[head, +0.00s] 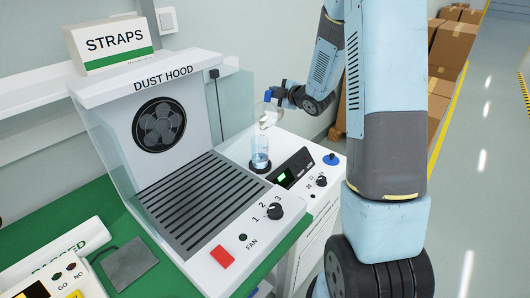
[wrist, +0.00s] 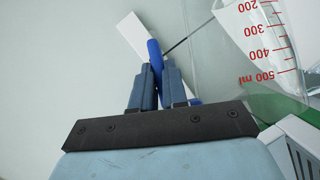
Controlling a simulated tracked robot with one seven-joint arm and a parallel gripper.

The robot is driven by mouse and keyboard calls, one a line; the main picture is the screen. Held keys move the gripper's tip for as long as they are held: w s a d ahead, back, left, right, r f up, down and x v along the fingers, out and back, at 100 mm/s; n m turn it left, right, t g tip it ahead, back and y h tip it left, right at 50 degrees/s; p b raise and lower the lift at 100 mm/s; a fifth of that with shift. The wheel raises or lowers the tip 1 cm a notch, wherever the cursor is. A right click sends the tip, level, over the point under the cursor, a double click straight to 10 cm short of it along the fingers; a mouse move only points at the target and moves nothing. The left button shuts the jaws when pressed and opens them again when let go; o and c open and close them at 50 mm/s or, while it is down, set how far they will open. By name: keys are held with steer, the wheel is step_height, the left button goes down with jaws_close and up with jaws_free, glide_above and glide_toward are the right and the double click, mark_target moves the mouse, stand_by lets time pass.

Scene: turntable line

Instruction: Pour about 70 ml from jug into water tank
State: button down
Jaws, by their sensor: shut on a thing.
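The jug (head: 267,117) is clear, with red marks that show large in the wrist view (wrist: 262,38). It looks tilted, above a clear vessel of bluish water (head: 260,158), which I take to be the water tank. The vessel stands upright on a round black plate. My gripper (head: 283,95) is shut on the jug's blue handle (wrist: 155,52), to the right of and above the vessel. The water level in the jug is hard to make out. I cannot tell whether water is flowing between jug and vessel.
The dust hood (head: 150,85) with a clear side panel stands left of the vessel. Cardboard boxes (head: 450,45) stand behind my arm. Clear floor lies at right.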

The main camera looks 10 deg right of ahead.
mark_target(270, 110)
steer(key=shift+s+a+r+n+t+p, duration=0.2)
steer(key=shift+s+r+n+t+p, duration=0.1)
steer(key=shift+p, duration=0.15)
stand_by(1.0)
steer(key=w+d+f+m+g, duration=0.1)
steer(key=w+f+m+g, duration=0.1)
steer(key=f, duration=0.1)
steer(key=shift+w+d+f, duration=0.1)
steer(key=shift+w+d, duration=0.3)
steer(key=shift+w+d+f+m+g+y+b, duration=0.2)
steer(key=shift+w+f+m+g+y+b, duration=0.15)
steer(key=shift+f+m+g+b, duration=0.3)
steer(key=shift+f, duration=0.1)
stand_by(1.3)
